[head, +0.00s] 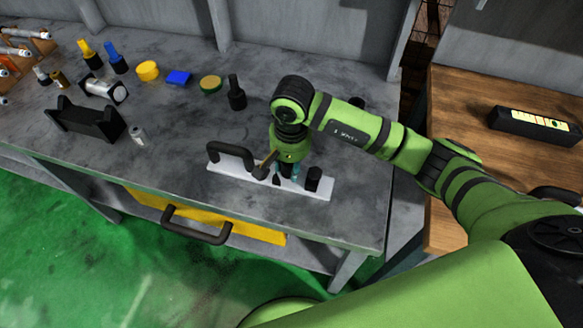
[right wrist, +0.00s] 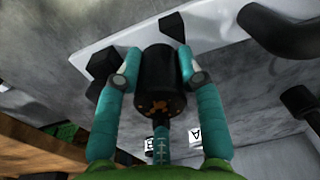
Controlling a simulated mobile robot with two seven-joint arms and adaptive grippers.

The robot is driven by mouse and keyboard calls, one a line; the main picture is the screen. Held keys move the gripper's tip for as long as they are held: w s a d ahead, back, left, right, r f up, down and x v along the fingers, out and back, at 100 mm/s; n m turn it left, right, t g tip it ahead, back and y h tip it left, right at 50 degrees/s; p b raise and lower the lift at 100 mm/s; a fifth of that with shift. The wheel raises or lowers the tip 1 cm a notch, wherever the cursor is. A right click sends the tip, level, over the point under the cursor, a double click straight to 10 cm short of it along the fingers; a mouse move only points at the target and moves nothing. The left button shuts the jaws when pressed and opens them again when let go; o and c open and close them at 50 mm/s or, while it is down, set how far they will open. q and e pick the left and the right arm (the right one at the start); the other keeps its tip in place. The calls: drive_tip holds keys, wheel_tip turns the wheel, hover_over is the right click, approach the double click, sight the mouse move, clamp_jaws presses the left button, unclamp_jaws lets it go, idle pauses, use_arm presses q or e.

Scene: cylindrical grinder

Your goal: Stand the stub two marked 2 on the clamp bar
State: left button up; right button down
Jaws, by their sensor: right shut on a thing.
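My right gripper (head: 284,172) is over the clamp bar, a white strip (head: 236,180) near the bench's front edge. In the right wrist view its two teal fingers (right wrist: 158,78) are shut on a black cylindrical stub (right wrist: 158,95) with orange-brown patches on the end facing the camera. I can read no number on it. The white bar (right wrist: 130,35) is close behind the held stub; I cannot tell whether they touch. My left gripper is not in view.
A black holder (head: 88,122) and a small metal cylinder (head: 138,135) lie to the left. The bench between is clear.

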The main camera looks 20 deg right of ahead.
sight(290, 175)
drive_tip(key=f, duration=0.1)
drive_tip(key=s+f, duration=0.1)
drive_tip(key=f+b, duration=0.1)
drive_tip(key=shift+s+d+f, duration=0.1)
drive_tip(key=shift+s+d, duration=0.05)
drive_tip(key=shift+s, duration=0.15)
drive_tip(key=c, duration=0.8)
unclamp_jaws()
drive_tip(key=shift+f, duration=0.1)
drive_tip(key=shift+w+a+f+g, duration=0.1)
drive_tip(key=shift+w+f+g, duration=0.1)
drive_tip(key=shift+w, duration=0.2)
drive_tip(key=shift+w+a+f+g, duration=0.1)
drive_tip(key=shift+w+g, duration=0.1)
drive_tip(key=shift+w, duration=0.2)
drive_tip(key=shift+s+d+r, duration=0.1)
drive_tip(key=shift+s+r, duration=0.05)
drive_tip(key=shift+s, duration=0.05)
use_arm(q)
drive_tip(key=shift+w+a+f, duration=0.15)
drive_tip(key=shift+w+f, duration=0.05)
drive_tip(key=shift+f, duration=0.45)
use_arm(e)
drive_tip(key=shift+r, duration=0.1)
drive_tip(key=shift+w+r, duration=0.1)
